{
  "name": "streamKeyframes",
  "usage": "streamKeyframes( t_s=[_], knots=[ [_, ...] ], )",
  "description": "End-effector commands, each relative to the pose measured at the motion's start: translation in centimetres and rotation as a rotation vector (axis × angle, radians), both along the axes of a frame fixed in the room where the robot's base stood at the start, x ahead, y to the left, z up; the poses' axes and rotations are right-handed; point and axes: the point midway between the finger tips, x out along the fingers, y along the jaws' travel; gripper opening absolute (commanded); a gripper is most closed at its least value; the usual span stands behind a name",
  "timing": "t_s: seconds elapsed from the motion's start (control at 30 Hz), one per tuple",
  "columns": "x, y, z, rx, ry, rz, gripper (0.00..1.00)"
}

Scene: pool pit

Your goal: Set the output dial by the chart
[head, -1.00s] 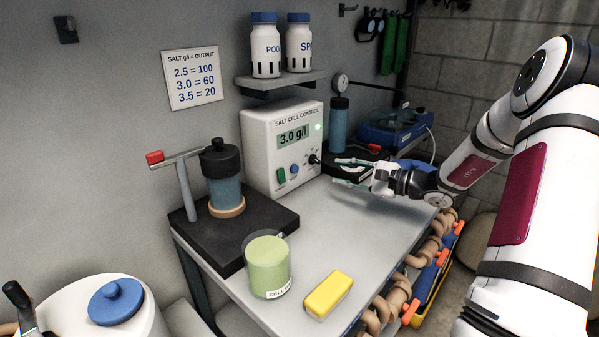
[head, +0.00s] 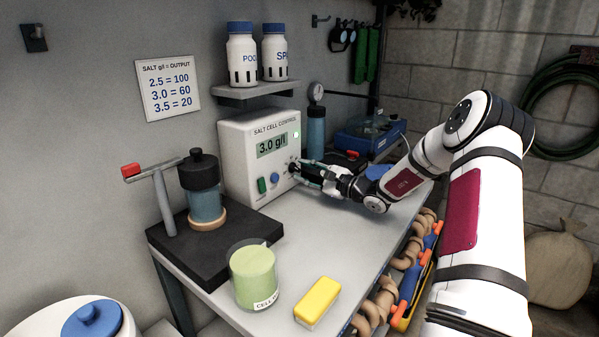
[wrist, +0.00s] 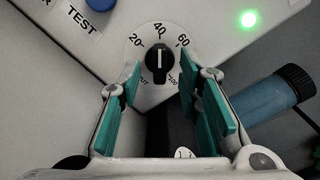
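The white salt cell control box (head: 240,150) stands against the wall, and its display reads 3.0 g/l. The wall chart (head: 167,88) reads 2.5 = 100, 3.0 = 60, 3.5 = 20. In the wrist view the black output dial (wrist: 159,66) has its white pointer line up, toward 40. The 20, 60 and 100 marks also show; 80 is hidden behind a finger. My gripper (wrist: 160,98) is open, its teal fingers on either side just below the dial, with no clear contact. In the head view my gripper (head: 304,170) is at the box's lower right.
A green button (head: 262,186) and blue button (head: 275,178) sit left of the dial. A green lit lamp (wrist: 249,18) is above right. A blue cylinder (head: 316,130) stands beside the box. A green cup (head: 253,275) and yellow block (head: 317,300) are at the bench's front.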

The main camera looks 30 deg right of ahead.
Motion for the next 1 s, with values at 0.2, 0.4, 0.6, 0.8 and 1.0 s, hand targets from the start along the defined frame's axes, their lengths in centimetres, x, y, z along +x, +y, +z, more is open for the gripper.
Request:
streamKeyframes(
  t_s=[0.2, 0.4, 0.6, 0.8, 1.0],
  knots=[
    [1.8, 0.7, 0.0, 0.000, 0.001, 0.001, 0.32],
    [2.1, 0.7, 0.0, 0.000, 0.001, -0.001, 0.32],
    [2.1, 0.7, 0.0, 0.000, 0.001, -0.001, 0.18],
    [2.1, 0.7, 0.0, 0.000, 0.001, -0.001, 0.00],
    [2.1, 0.7, 0.1, 0.025, 0.009, 0.000, 0.00]
  ],
)
